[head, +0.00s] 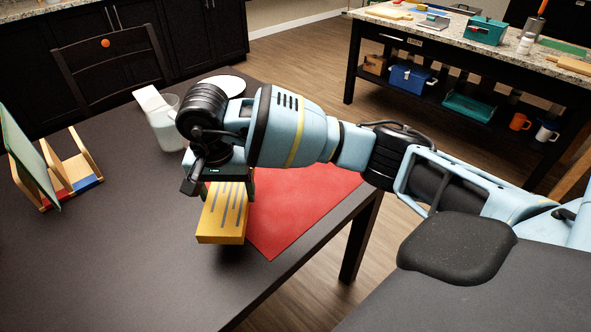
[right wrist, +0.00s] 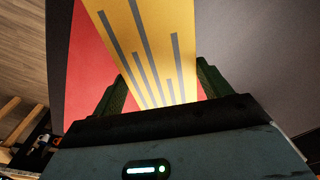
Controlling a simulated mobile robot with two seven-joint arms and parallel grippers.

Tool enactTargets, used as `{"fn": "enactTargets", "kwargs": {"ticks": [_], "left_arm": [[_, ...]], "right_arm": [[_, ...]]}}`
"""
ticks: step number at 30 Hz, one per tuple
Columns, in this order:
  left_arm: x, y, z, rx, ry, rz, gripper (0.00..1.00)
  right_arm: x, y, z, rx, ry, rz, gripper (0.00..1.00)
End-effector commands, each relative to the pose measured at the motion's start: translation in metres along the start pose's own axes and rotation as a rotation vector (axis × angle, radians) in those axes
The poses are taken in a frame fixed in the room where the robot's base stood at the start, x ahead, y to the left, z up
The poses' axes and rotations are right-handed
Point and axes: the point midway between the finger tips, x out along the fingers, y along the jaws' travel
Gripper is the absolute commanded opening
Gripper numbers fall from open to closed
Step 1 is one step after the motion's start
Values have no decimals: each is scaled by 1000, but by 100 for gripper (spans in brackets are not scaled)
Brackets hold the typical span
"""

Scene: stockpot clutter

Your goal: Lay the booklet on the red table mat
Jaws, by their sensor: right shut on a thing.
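The booklet (head: 222,222) is yellow with grey stripes. My right gripper (head: 228,184) is shut on it and holds it at the left edge of the red table mat (head: 298,205). In the right wrist view the booklet (right wrist: 150,45) runs up from between the two fingers of my right gripper (right wrist: 160,95), with the red mat (right wrist: 88,70) behind it. A dark shadow shows beside the booklet's lower end; I cannot tell its exact height above the table. My right arm hides part of the mat's far side. My left gripper is not in view.
A clear pitcher (head: 165,128) and a white plate (head: 224,85) stand behind my right gripper. A wooden rack (head: 72,170) with a green board is at the left of the dark table (head: 120,255). The table's front left is clear.

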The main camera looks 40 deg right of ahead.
Motion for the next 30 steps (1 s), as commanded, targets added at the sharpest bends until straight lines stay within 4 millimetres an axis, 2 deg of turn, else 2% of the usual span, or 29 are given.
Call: {"fn": "enactTargets", "kwargs": {"ticks": [5, 15, 21, 25, 30], "left_arm": [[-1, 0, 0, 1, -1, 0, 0], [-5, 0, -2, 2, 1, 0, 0], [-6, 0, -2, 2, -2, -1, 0], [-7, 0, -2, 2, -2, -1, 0], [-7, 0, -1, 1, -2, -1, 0]], "right_arm": [[2, 13, -11, 2, 0, 0, 50], [13, 73, -60, 3, 0, 1, 50], [19, 102, -84, 1, 0, 0, 50], [21, 111, -92, -2, -1, 0, 50], [22, 113, -94, -4, 0, -1, 50]]}}
